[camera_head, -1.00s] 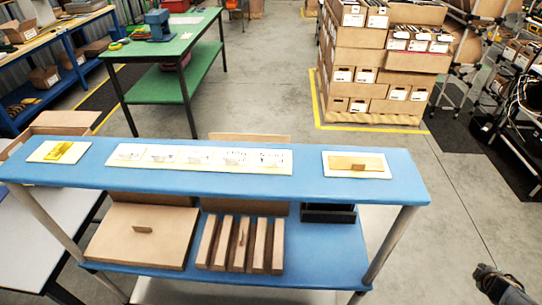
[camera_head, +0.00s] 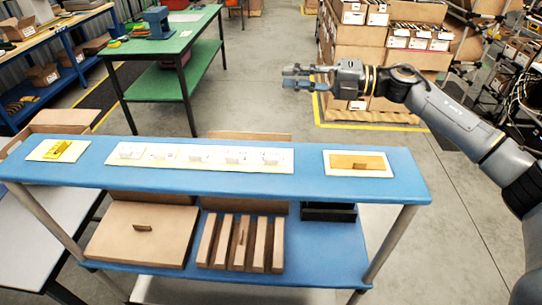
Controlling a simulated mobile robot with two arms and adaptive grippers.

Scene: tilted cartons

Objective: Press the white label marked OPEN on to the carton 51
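A long white sheet (camera_head: 200,158) lies on the blue upper shelf and carries several small pale labels in a row. Their print is too small to read, so I cannot tell which one is marked OPEN. A flat brown carton (camera_head: 140,236) and several narrow brown boxes (camera_head: 241,243) sit on the lower shelf. No number 51 is legible on any of them. My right gripper (camera_head: 285,78) is in the air above and beyond the shelf, pointing left. Its two fingers are apart with nothing between them. My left gripper is not in view.
A yellow item on a white card (camera_head: 43,157) lies at the shelf's left end, and an orange-brown piece on a white card (camera_head: 330,171) at its right. A black tray (camera_head: 329,213) stands below. Stacked cartons (camera_head: 372,97) and a green table (camera_head: 178,37) stand behind.

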